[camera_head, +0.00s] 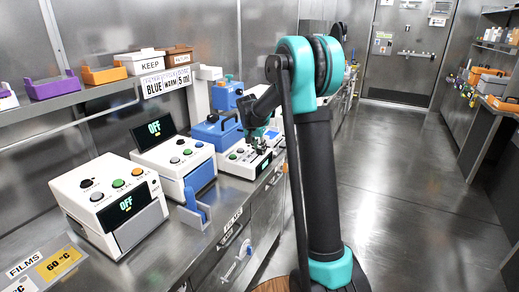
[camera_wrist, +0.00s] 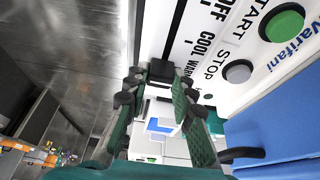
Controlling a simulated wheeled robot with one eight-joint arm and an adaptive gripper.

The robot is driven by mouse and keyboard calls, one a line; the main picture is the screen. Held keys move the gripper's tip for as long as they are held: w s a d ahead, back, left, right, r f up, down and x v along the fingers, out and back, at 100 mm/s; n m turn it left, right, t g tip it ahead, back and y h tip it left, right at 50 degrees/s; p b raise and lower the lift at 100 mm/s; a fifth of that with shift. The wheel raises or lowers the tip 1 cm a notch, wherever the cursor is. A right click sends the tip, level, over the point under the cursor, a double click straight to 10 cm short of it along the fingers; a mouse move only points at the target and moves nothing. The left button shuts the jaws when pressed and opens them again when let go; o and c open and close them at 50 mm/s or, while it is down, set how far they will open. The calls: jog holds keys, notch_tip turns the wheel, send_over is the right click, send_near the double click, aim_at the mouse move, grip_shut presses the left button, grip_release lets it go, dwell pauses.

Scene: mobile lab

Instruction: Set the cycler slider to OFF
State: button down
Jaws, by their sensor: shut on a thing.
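The cycler (camera_head: 236,163) is a white panel device on the left bench, partly hidden behind my arm. In the wrist view its white panel (camera_wrist: 212,68) carries the labels OFF, COOL and WARM, a grey STOP button (camera_wrist: 238,71) and a green START button (camera_wrist: 285,24). The black slider knob (camera_wrist: 160,71) sits near the WARM label, away from OFF; its exact mark is hidden. In the head view my gripper (camera_head: 256,138) is down at the cycler.
Two devices with OFF displays, a white one (camera_head: 110,203) and a blue-and-white one (camera_head: 175,162), stand nearer on the bench. A blue stand (camera_head: 194,209) is near the bench edge. The floor (camera_head: 420,190) on the right is clear.

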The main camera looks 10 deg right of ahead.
aim_at(252, 162)
jog(key=s+a, duration=0.1)
jog(key=s, duration=0.1)
jog(key=s+a, duration=0.4)
jog(key=shift+s, duration=0.4)
jog(key=c, duration=1.3)
grip_release()
jog(key=shift+o, duration=0.2)
jog(key=v, duration=1.2)
